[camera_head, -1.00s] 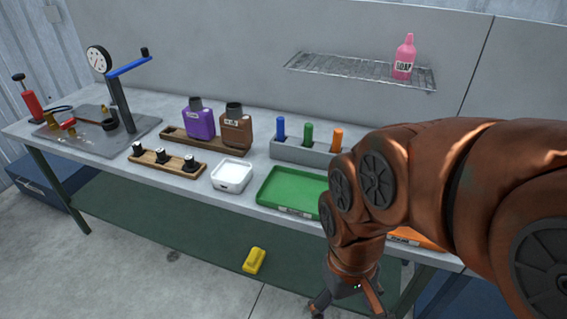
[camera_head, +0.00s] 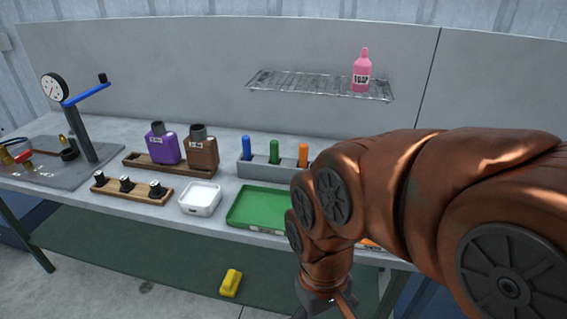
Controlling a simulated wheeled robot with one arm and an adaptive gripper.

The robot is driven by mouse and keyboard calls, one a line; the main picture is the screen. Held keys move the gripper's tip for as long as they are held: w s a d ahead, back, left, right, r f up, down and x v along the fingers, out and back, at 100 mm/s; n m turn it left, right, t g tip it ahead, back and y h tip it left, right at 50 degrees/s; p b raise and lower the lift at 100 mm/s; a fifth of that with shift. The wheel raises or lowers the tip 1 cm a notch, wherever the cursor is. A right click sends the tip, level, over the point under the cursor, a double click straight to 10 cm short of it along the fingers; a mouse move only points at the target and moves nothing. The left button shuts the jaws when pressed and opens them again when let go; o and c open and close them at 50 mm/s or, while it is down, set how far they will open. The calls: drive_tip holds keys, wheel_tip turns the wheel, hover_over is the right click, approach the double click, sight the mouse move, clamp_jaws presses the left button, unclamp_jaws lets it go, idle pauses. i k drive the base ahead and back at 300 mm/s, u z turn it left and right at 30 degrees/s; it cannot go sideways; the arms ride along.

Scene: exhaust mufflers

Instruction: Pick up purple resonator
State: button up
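The purple resonator (camera_head: 164,149) is a boxy part with a dark round neck on top. It stands upright in a wooden tray (camera_head: 136,164) toward the back of the workbench, left of a similar brown resonator (camera_head: 201,153). My gripper (camera_head: 325,311) hangs at the bottom edge of the view, below and in front of the bench and well away from the purple resonator. Only part of it shows; its fingertips are cut off by the frame.
A wooden rack with black knobs (camera_head: 127,188), a white dish (camera_head: 199,199) and a green tray (camera_head: 255,208) lie along the bench front. A grey holder with coloured cylinders (camera_head: 262,169) stands right. A gauge press (camera_head: 88,130) stands left. A wire shelf (camera_head: 310,84) holds pink soap (camera_head: 361,73).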

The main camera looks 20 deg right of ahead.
sight(163, 146)
drive_tip(key=u, duration=0.8)
drive_tip(key=i, duration=1.7)
drive_tip(key=u, duration=0.4)
